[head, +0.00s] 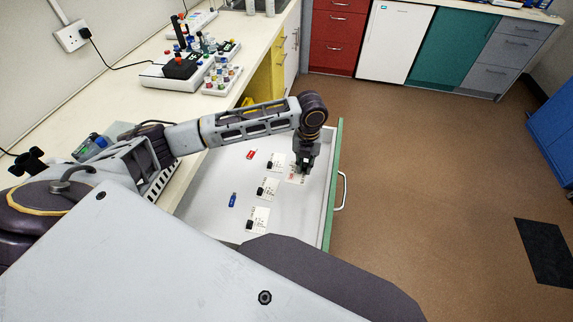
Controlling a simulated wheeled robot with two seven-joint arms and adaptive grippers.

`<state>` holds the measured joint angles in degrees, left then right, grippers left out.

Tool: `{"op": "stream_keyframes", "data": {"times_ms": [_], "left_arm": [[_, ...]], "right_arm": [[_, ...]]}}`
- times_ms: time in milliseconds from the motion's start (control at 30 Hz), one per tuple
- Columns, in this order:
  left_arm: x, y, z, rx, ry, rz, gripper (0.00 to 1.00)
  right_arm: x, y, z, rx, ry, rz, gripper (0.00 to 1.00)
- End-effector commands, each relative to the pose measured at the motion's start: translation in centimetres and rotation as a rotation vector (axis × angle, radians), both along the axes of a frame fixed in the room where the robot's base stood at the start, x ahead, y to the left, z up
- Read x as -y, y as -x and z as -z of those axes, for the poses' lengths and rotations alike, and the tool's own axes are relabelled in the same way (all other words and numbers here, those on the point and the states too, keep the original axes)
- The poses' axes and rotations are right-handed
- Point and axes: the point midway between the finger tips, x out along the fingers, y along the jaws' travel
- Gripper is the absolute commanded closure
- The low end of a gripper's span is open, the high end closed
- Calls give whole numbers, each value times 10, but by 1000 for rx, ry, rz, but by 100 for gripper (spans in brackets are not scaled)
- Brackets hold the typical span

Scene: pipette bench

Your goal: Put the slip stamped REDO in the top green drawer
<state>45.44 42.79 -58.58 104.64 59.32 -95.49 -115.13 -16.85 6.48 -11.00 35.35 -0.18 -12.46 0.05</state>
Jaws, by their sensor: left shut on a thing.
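The green drawer (333,195) is pulled open beneath the bench, with its silver handle at the right. My left gripper (304,168) reaches down into it near the front panel. It is shut on a white slip with a red mark (295,179), partly hidden by the fingers. The stamp is too small to read. I cannot tell whether this slip touches the drawer floor. Three other white slips, each with a dark block on it, lie in the drawer: one at the back (280,160), one in the middle (270,186), one nearer (260,214). My right gripper is not in view.
A small red item (251,154) and a blue item (233,200) also lie in the drawer. The white bench top (135,62) holds racks of coloured vials and a device. Red, white, teal and grey cabinets line the back.

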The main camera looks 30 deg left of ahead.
Motion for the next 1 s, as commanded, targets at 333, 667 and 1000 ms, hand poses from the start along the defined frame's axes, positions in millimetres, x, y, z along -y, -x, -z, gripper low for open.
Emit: {"op": "stream_keyframes", "data": {"times_ms": [333,667,1000], "left_arm": [[0,1,42,-3,0,0,100],[0,0,60,0,0,0,100],[0,1,66,-1,0,0,100]], "right_arm": [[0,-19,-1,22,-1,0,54],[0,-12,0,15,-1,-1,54],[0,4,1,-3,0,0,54]]}}
